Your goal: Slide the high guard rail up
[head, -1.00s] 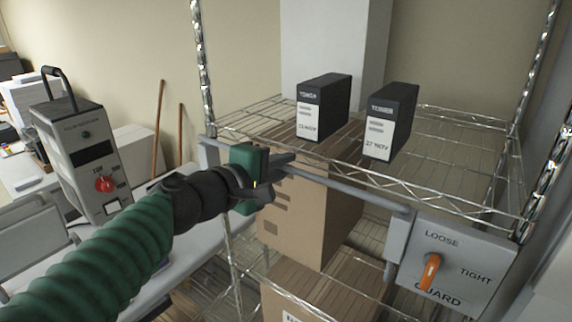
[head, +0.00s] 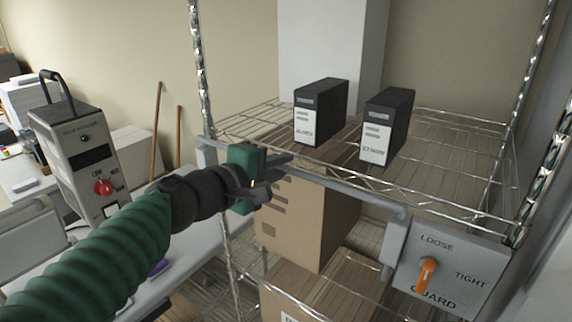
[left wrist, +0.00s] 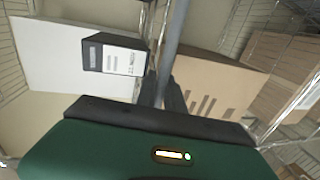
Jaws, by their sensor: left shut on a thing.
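The guard rail (head: 355,191) is a grey bar along the front of the wire shelf, close to the shelf's front edge. My left gripper (head: 281,164) is shut on it, left of its middle. In the left wrist view the rail (left wrist: 175,35) runs up from between the dark fingers (left wrist: 162,92). The rail's right end meets a grey bracket beside a box marked GUARD (head: 452,268). The box's orange knob (head: 428,274) stands near upright, its upper end towards LOOSE, away from TIGHT. My right gripper is out of view.
Two dark binders (head: 387,127) stand on the wire shelf (head: 445,150) behind the rail. Cardboard boxes (head: 295,225) sit below it. Chrome posts (head: 200,75) flank the shelf. A grey device with a red knob (head: 80,150) stands at left.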

